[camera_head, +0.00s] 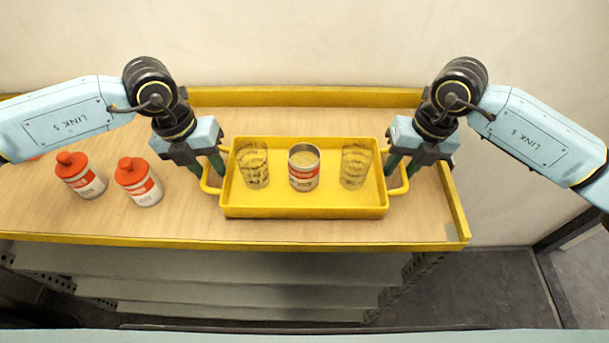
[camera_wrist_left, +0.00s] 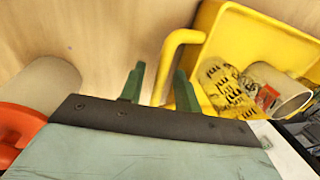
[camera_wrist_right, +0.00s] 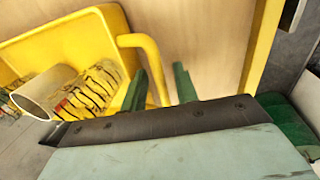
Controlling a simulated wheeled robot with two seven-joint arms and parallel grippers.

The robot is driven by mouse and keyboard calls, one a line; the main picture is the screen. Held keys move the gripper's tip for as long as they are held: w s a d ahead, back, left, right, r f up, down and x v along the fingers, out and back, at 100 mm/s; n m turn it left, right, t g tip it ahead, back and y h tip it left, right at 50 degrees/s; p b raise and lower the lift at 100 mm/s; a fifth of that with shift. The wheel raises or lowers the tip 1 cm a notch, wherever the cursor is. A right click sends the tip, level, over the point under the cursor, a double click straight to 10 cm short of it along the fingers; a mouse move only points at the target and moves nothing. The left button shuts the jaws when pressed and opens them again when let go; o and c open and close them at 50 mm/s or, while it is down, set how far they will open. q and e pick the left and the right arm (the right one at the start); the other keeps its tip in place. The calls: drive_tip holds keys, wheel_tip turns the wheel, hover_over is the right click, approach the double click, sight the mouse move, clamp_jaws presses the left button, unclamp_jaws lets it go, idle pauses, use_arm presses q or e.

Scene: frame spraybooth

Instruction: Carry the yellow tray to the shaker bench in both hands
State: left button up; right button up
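The yellow tray (camera_head: 300,212) rests on the wooden bench top, with a handle at each end. It holds an open can (camera_head: 303,172) with a red and white label between two see-through cups with dark markings, the left cup (camera_head: 252,165) and the right cup (camera_head: 354,166). My left gripper (camera_head: 208,170) is at the tray's left handle, its fingers apart on either side of the handle (camera_wrist_left: 168,62) in the left wrist view. My right gripper (camera_head: 402,169) is at the right handle; its fingers stand apart around that handle (camera_wrist_right: 150,60) in the right wrist view. Neither visibly clamps.
Two white bottles with red caps, one (camera_head: 139,182) nearer the tray and one (camera_head: 81,175) further left, stand on the bench. The bench has a yellow edge (camera_head: 235,243) and grey shelves below. Floor (camera_head: 500,290) shows at the right. I cannot identify a shaker bench.

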use_arm(q)
drive_tip(key=shift+f, duration=0.2)
use_arm(e)
drive_tip(key=shift+f, duration=0.15)
use_arm(q)
clamp_jaws()
use_arm(e)
clamp_jaws()
use_arm(q)
drive_tip(key=shift+r, duration=0.15)
